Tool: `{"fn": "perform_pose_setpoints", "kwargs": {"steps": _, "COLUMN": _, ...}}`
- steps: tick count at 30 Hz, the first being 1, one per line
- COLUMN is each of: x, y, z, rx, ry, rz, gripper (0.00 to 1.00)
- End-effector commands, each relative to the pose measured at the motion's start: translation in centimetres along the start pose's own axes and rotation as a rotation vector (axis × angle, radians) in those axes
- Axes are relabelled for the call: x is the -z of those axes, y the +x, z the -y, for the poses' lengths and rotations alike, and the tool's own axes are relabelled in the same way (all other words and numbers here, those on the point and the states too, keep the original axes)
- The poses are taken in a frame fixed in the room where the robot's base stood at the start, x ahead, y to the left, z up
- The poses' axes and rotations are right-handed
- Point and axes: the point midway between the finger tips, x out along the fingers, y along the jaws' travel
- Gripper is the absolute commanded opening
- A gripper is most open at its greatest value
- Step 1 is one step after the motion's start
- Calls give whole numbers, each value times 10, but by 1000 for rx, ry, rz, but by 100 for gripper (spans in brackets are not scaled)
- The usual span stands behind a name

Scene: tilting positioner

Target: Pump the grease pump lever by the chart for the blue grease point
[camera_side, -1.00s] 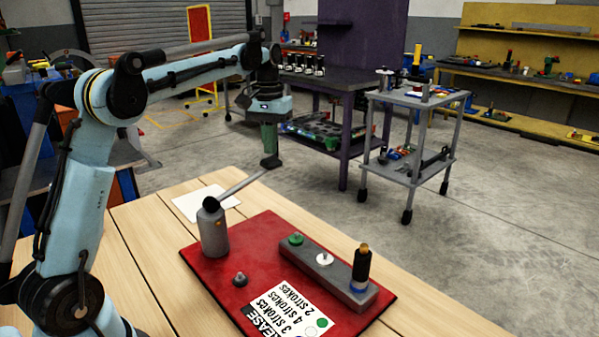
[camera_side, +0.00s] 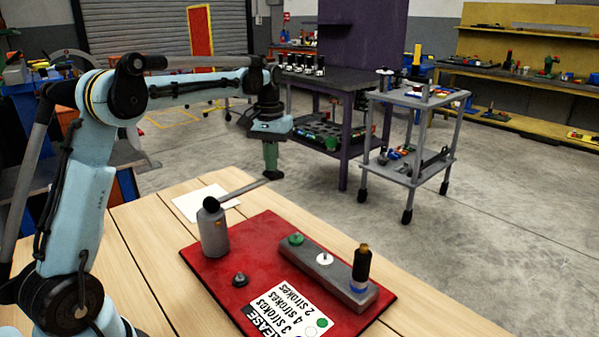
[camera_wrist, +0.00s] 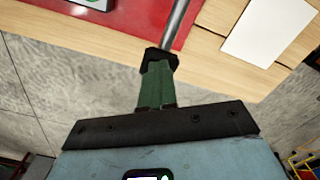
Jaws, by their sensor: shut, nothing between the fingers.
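The grease pump (camera_side: 214,232) is a grey cylinder on the red plate (camera_side: 204,268). Its lever (camera_side: 240,189) runs from the black pivot out to the right, rising slightly; its rod (camera_wrist: 178,25) shows in the wrist view. A black, orange-topped coupler (camera_side: 362,264) stands upright on the blue grease point (camera_side: 358,287). The green (camera_side: 296,239) and white (camera_side: 324,258) points are bare. On the chart (camera_side: 290,308), the blue circle, cut by the frame, lines up with "3 strokes".
A small dark knob (camera_side: 240,279) sits on the plate before the pump. A white sheet (camera_side: 200,204) lies on the wooden table (camera_side: 150,245) behind it. A grey cart (camera_side: 405,170) and purple bench stand beyond, off the table.

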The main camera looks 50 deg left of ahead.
Motion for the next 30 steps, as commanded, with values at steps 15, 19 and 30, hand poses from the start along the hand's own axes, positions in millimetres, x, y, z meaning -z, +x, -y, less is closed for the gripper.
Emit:
{"fn": "perform_pose_setpoints", "kwargs": {"steps": 15, "x": -1, "y": 29, "z": 1, "rx": 2, "ry": -1, "rz": 3, "gripper": 0}}
{"fn": "perform_pose_setpoints", "kwargs": {"steps": 19, "x": -1, "y": 30, "z": 1, "rx": 2, "ry": -1, "rz": 3, "gripper": 0}}
{"fn": "perform_pose_setpoints", "kwargs": {"steps": 30, "x": 0, "y": 9, "z": 1, "rx": 2, "ry": -1, "rz": 2, "gripper": 0}}
